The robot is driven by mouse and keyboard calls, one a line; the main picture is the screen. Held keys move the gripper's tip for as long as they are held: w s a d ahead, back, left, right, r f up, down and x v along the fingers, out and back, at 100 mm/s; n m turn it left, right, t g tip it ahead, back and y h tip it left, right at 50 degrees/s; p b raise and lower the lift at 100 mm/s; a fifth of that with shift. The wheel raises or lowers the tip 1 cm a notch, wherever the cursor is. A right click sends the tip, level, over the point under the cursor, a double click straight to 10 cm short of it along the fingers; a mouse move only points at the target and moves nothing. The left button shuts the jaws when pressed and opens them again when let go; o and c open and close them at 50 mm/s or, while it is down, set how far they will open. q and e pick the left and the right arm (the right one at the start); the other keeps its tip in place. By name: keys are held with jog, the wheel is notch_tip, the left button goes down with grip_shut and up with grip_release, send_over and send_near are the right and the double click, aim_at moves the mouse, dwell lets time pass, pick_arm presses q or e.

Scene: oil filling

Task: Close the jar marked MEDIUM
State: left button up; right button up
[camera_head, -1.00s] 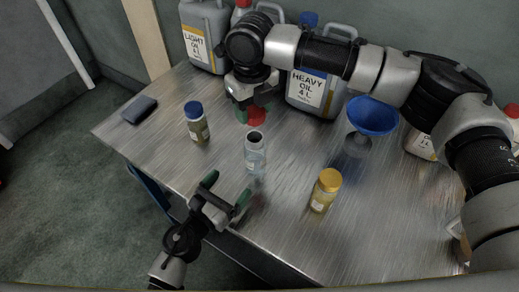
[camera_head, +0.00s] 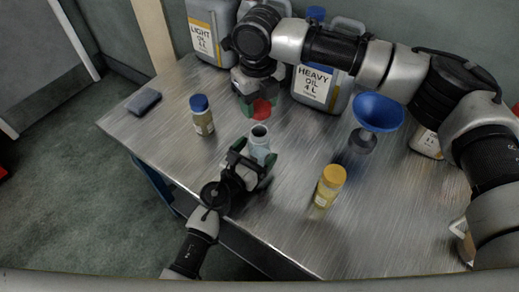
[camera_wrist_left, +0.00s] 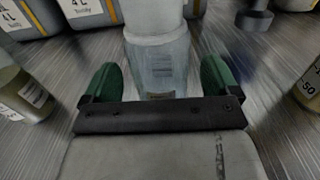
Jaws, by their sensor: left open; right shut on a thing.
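An open jar (camera_head: 260,138) without a lid stands upright on the metal table. In the left wrist view the clear jar (camera_wrist_left: 160,62) shows with a label too blurred to read. My left gripper (camera_head: 256,158) is open, with its green fingers on either side of the jar; in the left wrist view (camera_wrist_left: 159,82) gaps show between fingers and jar. My right gripper (camera_head: 259,102) is shut on a red lid (camera_head: 262,110), held just behind the jar and above the table. I cannot read MEDIUM on any jar.
A blue-lidded jar (camera_head: 202,116) stands left and a yellow-lidded jar (camera_head: 328,187) right. A blue funnel (camera_head: 378,112) stands at the right. LIGHT OIL (camera_head: 203,38) and HEAVY OIL (camera_head: 314,86) canisters line the back. A dark sponge-like block (camera_head: 144,101) lies near the left edge.

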aim_at(258, 130)
pick_arm(q)
jog(key=shift+x, duration=0.95)
jog(key=shift+s, duration=0.1)
jog(key=c, duration=1.4)
pick_arm(e)
jog(key=shift+f, duration=2.45)
jog(key=shift+f, duration=0.9)
jog(key=shift+f, duration=0.5)
